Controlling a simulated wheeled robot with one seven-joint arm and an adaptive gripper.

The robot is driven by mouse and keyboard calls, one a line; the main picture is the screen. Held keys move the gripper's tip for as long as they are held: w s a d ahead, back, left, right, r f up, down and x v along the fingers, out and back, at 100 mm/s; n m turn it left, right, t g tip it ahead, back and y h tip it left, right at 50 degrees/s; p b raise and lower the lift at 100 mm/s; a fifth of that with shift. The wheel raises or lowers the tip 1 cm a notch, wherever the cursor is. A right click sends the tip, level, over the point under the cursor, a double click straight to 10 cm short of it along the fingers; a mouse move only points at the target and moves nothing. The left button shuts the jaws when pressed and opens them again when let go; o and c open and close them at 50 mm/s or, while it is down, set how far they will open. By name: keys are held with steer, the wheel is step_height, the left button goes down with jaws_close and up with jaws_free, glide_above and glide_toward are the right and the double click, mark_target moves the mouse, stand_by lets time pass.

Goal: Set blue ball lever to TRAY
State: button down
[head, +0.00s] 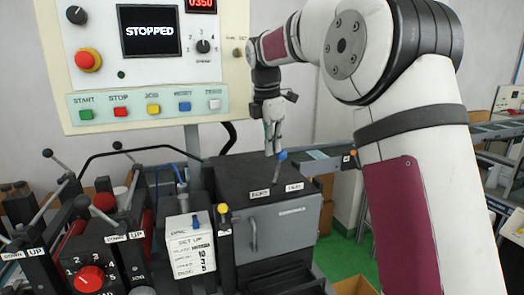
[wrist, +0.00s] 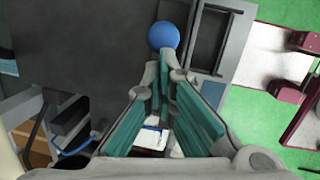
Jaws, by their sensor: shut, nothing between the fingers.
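The blue ball lever (head: 281,156) stands on top of a dark grey box (head: 235,175), with two small white labels at its foot. The left label (head: 259,193) and the right label (head: 294,187) are too small to read surely. The lever leans slightly right in the head view. My gripper (head: 273,150) is shut and empty, pointing down, with its fingertips just left of the ball. In the wrist view the blue ball (wrist: 163,36) is just beyond the tips of my gripper (wrist: 163,62). I cannot tell whether they touch.
A control panel (head: 150,105) with a screen reading STOPPED stands behind at left. Several other levers and a red dial (head: 90,279) crowd the left front. A yellow-knobbed lever (head: 223,209) stands before the box. Green floor lies right of it.

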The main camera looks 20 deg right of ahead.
steer(key=shift+d+y, duration=0.9)
steer(key=shift+d, duration=0.2)
steer(key=shift+d+f, duration=0.15)
steer(key=shift+d, duration=0.45)
steer(key=shift+s+a+r+p, duration=0.15)
steer(key=shift+a+r+p, duration=0.1)
steer(key=shift+r+p, duration=0.1)
step_height(320, 180, up, 3)
steer(key=a+p, duration=0.2)
step_height(320, 180, up, 9)
steer(key=b, duration=0.3)
glide_above(283, 151)
steer(key=s+a, duration=0.2)
steer(key=shift+d+r, duration=0.1)
steer(key=shift+d, duration=0.05)
